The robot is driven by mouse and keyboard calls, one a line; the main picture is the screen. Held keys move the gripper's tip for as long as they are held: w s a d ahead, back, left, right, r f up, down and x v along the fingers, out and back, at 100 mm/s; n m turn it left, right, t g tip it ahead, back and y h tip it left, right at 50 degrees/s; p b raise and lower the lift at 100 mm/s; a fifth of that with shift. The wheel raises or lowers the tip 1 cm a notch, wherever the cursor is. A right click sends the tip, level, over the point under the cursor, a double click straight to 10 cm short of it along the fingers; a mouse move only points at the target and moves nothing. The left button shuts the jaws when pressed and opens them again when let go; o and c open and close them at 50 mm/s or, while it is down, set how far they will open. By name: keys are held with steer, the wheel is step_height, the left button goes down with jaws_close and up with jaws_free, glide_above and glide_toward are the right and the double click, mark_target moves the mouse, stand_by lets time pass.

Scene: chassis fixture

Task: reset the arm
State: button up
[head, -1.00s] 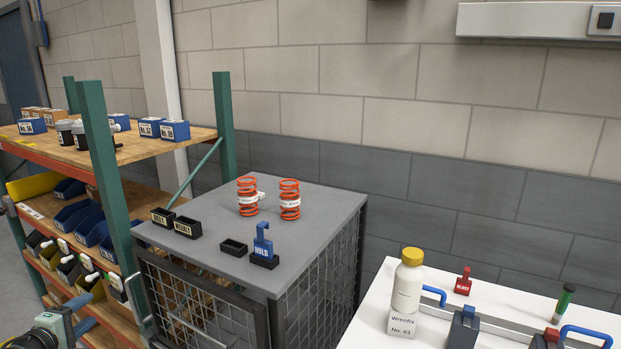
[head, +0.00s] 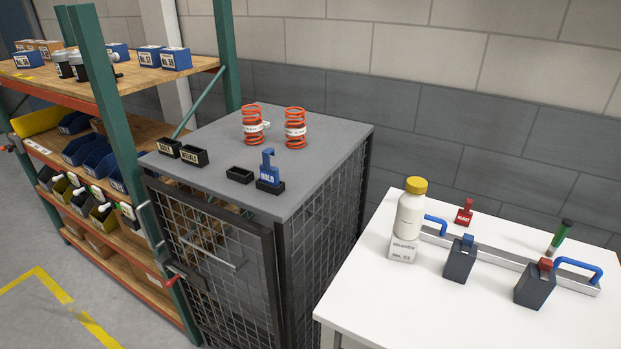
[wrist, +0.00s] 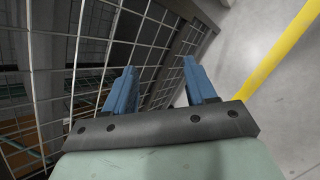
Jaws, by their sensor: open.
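My gripper (wrist: 160,85) shows in the wrist view with its two blue fingers apart and nothing between them. Beyond the fingers are the wire mesh side of the cage cabinet (wrist: 110,25) and the grey floor (wrist: 250,50). I cannot tell if the fingers touch the mesh. My gripper is not in the head view.
The cage cabinet (head: 222,185) carries orange springs (head: 295,128), small black bins (head: 240,175) and a blue HOLD tag (head: 268,163). At right, a white table (head: 375,297) bears a bottle (head: 410,213) and a rail fixture (head: 490,258). A shelf rack (head: 120,85) stands left. Floor with yellow lines (head: 50,285) is open.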

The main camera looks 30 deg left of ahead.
steer(key=w+d+f+g+h, duration=0.2)
steer(key=w+d+f, duration=0.2)
steer(key=d, duration=0.5)
steer(key=w+d+f+g+h, duration=0.25)
steer(key=w+d+f, duration=0.2)
steer(key=d, duration=0.55)
steer(key=s+d+f+m+g+h, duration=0.1)
steer(key=d+f+g, duration=0.15)
steer(key=d, duration=0.65)
steer(key=d+f+g+h, duration=0.1)
steer(key=d+f+h, duration=0.15)
steer(key=d, duration=0.65)
steer(key=s+d+r+m+g+y, duration=0.1)
steer(key=s+d+m+g+y, duration=0.2)
steer(key=d+m, duration=0.8)
steer(key=s+d+r+m+g+y, duration=0.1)
steer(key=s+d+m+g+y, duration=0.3)
steer(key=d+m, duration=0.7)
steer(key=s+d+y, duration=0.2)
steer(key=s, duration=0.2)
steer(key=shift+d+m+g+y, duration=0.3)
steer(key=shift+d+m+y, duration=0.1)
